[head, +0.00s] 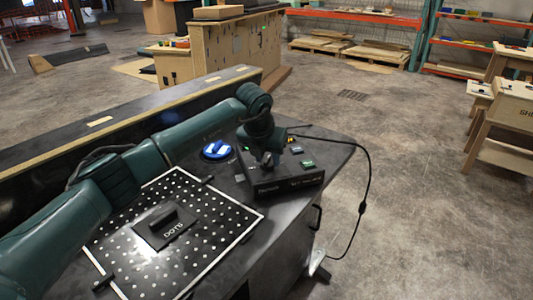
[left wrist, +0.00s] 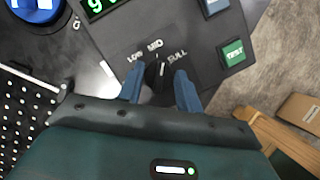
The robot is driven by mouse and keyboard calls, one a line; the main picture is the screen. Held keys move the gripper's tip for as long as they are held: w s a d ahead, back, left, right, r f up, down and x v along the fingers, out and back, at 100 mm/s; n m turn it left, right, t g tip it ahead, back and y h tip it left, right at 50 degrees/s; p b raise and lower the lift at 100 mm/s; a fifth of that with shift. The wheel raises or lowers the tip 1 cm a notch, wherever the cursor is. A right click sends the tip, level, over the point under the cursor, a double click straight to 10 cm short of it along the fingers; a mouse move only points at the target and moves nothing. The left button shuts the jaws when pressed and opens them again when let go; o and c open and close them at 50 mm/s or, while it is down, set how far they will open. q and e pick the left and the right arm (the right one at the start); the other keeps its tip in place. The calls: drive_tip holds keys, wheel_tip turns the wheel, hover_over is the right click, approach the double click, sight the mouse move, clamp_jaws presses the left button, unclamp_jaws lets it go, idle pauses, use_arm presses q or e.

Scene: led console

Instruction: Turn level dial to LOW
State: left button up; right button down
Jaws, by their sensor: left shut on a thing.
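The dark console (head: 290,183) stands on the black table. In the left wrist view its black level dial (left wrist: 156,73) sits below the printed words LOW, MID and FULL. My left gripper (head: 268,160) reaches down onto the console. In the left wrist view its blue fingers (left wrist: 160,92) are on both sides of the dial, shut on it. In the head view the gripper hides the dial. My right gripper is not in view.
On the console are a green TEST button (left wrist: 233,53) and a lit green display (left wrist: 97,8). A blue round button (head: 216,149) stands left of it. A perforated board (head: 205,222) marked DOTS lies in front. A black cable (head: 368,170) hangs off the table's right side.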

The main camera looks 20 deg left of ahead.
use_arm(q)
drive_tip(key=n+y, duration=0.1)
drive_tip(key=n, duration=0.2)
drive_tip(key=shift+d, duration=0.1)
drive_tip(key=shift+n+y, duration=0.3)
drive_tip(key=shift+n, duration=0.1)
drive_tip(key=shift+n+y, duration=0.3)
drive_tip(key=shift+n, duration=0.6)
drive_tip(key=n+g+y, duration=0.1)
drive_tip(key=n, duration=0.2)
drive_tip(key=shift+d+n, duration=0.1)
drive_tip(key=shift+n, duration=0.2)
drive_tip(key=shift+w+n+g+y+b, duration=0.1)
drive_tip(key=shift+n+g+y+b, duration=0.4)
drive_tip(key=shift+n, duration=1.3)
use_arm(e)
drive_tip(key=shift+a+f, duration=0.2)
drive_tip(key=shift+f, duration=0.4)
use_arm(q)
drive_tip(key=o, duration=1)
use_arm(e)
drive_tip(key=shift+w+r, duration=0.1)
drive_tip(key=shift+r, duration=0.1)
